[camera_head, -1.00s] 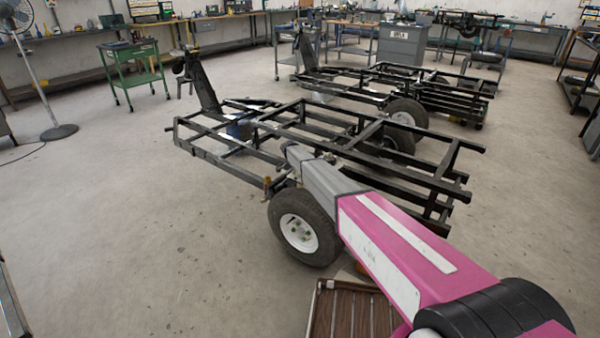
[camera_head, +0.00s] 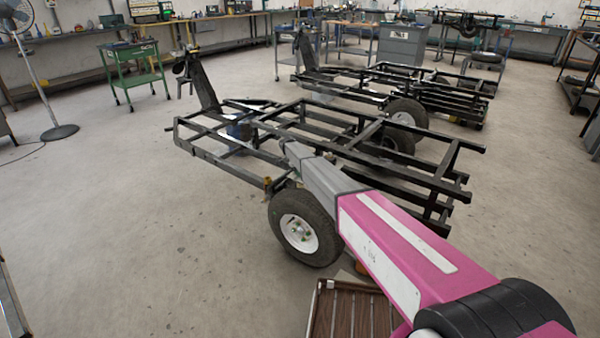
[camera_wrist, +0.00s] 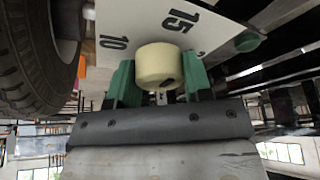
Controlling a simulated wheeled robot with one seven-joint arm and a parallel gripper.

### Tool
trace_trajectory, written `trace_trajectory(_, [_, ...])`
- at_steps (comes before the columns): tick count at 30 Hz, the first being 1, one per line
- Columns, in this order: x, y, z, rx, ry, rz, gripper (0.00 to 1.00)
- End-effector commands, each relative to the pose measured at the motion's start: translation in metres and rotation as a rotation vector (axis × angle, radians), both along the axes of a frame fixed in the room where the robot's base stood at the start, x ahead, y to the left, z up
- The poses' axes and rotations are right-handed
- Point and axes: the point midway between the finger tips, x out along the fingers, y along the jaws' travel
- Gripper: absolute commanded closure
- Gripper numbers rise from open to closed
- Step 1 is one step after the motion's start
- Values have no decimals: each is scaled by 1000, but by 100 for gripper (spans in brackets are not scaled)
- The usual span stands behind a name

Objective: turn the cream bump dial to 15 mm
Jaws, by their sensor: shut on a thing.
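The cream bump dial (camera_wrist: 158,66) shows in the middle of the wrist view, a short round knob with a dark mark low on its right side. My gripper (camera_wrist: 159,80) has its green fingers on both sides of the dial and is shut on it. Behind it is a white scale plate (camera_wrist: 210,28) with "10" at the left of the dial and a larger "15" above and to the right. Where the dial's pointer stands on the scale cannot be told. In the head view my arm hides the dial and the fingertips.
A black tyre (camera_wrist: 35,60) stands close on the left in the wrist view. A green round knob (camera_wrist: 248,41) is on the plate's right. In the head view the black trailer frame (camera_head: 300,125) surrounds the work spot; open floor (camera_head: 150,230) lies left.

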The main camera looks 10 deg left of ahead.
Motion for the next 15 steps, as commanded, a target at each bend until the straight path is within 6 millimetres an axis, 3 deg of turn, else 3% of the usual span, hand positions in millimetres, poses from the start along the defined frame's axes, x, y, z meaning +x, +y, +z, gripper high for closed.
trace_trajectory(13, [0,1,1,3,-1,-8,78])
trace_trajectory(14, [0,1,1,3,-1,-8,44])
trace_trajectory(15, [0,1,1,3,-1,-8,31])
